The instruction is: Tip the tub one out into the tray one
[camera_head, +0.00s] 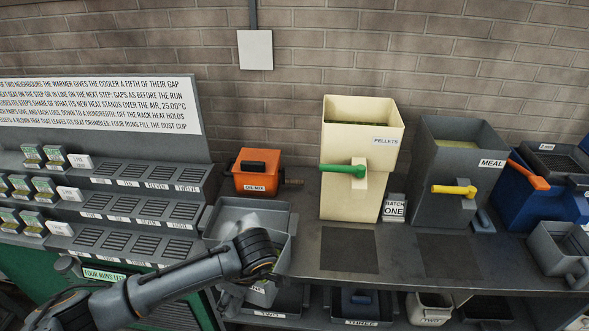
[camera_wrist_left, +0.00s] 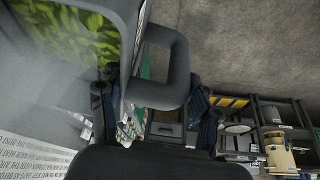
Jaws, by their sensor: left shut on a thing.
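My left gripper (camera_head: 262,265) reaches in from the lower left at the bench's left end. In the left wrist view the gripper (camera_wrist_left: 155,115) is shut on the looped grey handle (camera_wrist_left: 178,75) of a grey tub. Green pellets (camera_wrist_left: 75,40) show inside this tub, at the upper left. In the head view a grey open container (camera_head: 222,215) is beside and behind the gripper, partly hidden by my arm. A label ending in "NE" shows below it; I cannot tell which part is tray one. A pale haze blurs part of both views. The right gripper is not in view.
An orange OIL MIX box (camera_head: 257,172) stands behind. A cream PELLETS hopper (camera_head: 350,195), a grey MEAL hopper (camera_head: 450,210) and a grey tub (camera_head: 547,255) stand to the right. Dark mats (camera_head: 348,250) lie clear. A slotted rack (camera_head: 150,215) is on the left.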

